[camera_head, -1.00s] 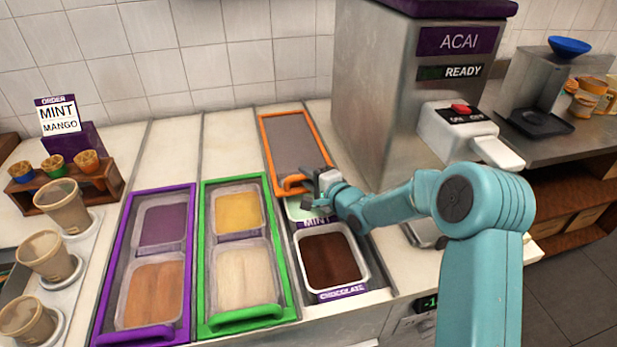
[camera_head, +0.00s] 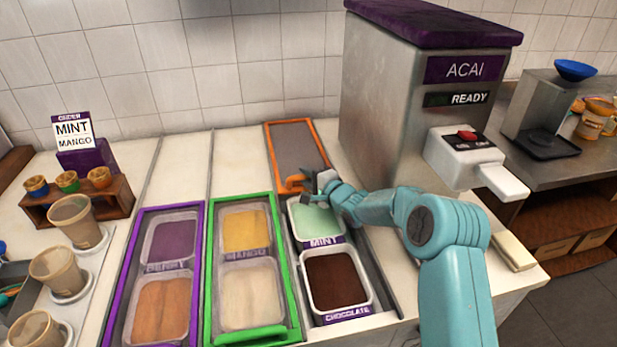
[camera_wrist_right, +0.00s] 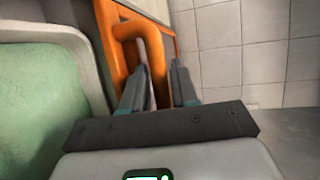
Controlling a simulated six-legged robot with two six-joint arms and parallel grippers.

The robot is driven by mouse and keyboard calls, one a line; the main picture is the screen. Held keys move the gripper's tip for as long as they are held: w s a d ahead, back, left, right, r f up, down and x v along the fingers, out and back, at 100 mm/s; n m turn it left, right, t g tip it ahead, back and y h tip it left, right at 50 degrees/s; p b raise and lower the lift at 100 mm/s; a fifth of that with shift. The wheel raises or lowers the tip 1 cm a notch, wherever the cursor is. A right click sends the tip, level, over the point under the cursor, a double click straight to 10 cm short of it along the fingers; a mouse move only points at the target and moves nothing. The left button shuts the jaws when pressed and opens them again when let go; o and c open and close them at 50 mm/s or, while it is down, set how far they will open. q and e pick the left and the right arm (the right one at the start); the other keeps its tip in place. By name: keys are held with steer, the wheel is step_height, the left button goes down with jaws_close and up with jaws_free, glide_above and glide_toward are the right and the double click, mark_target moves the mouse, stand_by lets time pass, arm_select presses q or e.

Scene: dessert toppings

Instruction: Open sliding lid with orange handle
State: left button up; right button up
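The sliding lid (camera_head: 297,146) is a grey panel in an orange frame. It lies at the back of its track, behind the mint and chocolate tubs. Its orange handle (camera_head: 292,184) is at the front edge. The handle (camera_wrist_right: 156,60) also shows in the right wrist view, between the two fingers. My right gripper (camera_head: 308,186) is closed around the handle; whether both fingers touch it is hard to see. The mint tub (camera_head: 315,219) is uncovered just in front of the lid, and the chocolate tub (camera_head: 336,280) is uncovered nearer the front. My left gripper is not in view.
A green-framed lid (camera_head: 210,250) and a purple-framed lid (camera_head: 119,270) cover the tubs to the left. The acai machine (camera_head: 390,100) stands close on the right of the track. The tiled wall (camera_head: 240,60) is behind. Cups (camera_head: 58,270) stand at far left.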

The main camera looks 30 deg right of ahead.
steer(key=b+v, duration=0.1)
steer(key=v, duration=1.5)
steer(key=shift+s, duration=0.2)
